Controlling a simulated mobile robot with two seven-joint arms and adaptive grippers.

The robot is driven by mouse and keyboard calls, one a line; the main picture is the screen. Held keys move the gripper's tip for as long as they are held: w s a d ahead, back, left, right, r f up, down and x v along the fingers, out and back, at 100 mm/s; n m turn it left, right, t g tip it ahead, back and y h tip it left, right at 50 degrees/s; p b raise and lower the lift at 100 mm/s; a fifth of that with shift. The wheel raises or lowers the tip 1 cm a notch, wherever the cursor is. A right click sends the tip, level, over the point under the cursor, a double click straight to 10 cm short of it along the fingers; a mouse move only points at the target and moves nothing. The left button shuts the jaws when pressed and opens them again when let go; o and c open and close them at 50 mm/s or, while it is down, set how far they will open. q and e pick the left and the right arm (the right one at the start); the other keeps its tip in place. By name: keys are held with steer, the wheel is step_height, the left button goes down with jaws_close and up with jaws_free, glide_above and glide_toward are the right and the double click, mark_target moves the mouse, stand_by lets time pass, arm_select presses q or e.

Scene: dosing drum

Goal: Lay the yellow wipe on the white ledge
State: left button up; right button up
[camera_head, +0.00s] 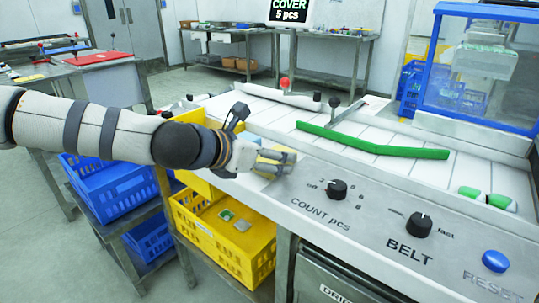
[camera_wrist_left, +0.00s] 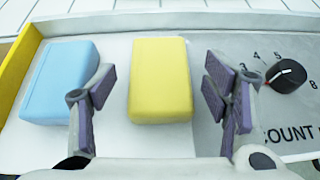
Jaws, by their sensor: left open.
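The yellow wipe (camera_wrist_left: 160,82) is a flat block lying on the white ledge (camera_wrist_left: 117,48) in the left wrist view. My left gripper (camera_wrist_left: 158,98) is open, with one finger on each side of the wipe's near part and a gap to both sides. In the head view the left gripper (camera_head: 284,161) is low over the ledge, left of the COUNT knob, and mostly hides the wipe. My right gripper is not in view.
A blue wipe (camera_wrist_left: 60,82) lies left of the yellow one, beside a yellow wall (camera_wrist_left: 18,62). The black COUNT knob (camera_head: 336,190) stands close to the right. A yellow crate (camera_head: 228,240) with small items is below. A green bar (camera_head: 372,145) crosses the belt behind.

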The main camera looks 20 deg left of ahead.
arm_select(q)
steer(key=r+p+v, duration=0.1)
steer(key=p+v, duration=0.2)
steer(key=v, duration=0.8)
steer(key=s+d+f+m+g+y, duration=0.1)
steer(key=s+d+f+m+g, duration=0.15)
steer(key=s+f+m, duration=0.45)
steer(key=s+d+f+m+g, duration=0.1)
steer(key=s+f+m+g, duration=0.2)
steer(key=f, duration=0.7)
steer(key=s+d+f+m+g+y, duration=0.1)
steer(key=s+f+m+g, duration=0.1)
steer(key=s+f+m, duration=0.4)
steer(key=s+a+f+m+g+y, duration=0.1)
steer(key=s+f+m+g, duration=0.1)
steer(key=s+m, duration=0.3)
steer(key=s+a+f+m+g, duration=0.2)
steer(key=s+f+m, duration=0.3)
steer(key=s, duration=0.8)
steer(key=s+a+f+m+g+y, duration=0.1)
steer(key=s+f+m, duration=0.3)
steer(key=s, duration=0.5)
steer(key=shift+a+f+m+g+y, duration=0.2)
steer(key=shift+a+m+g+y, duration=0.1)
steer(key=shift+a+m+g, duration=0.45)
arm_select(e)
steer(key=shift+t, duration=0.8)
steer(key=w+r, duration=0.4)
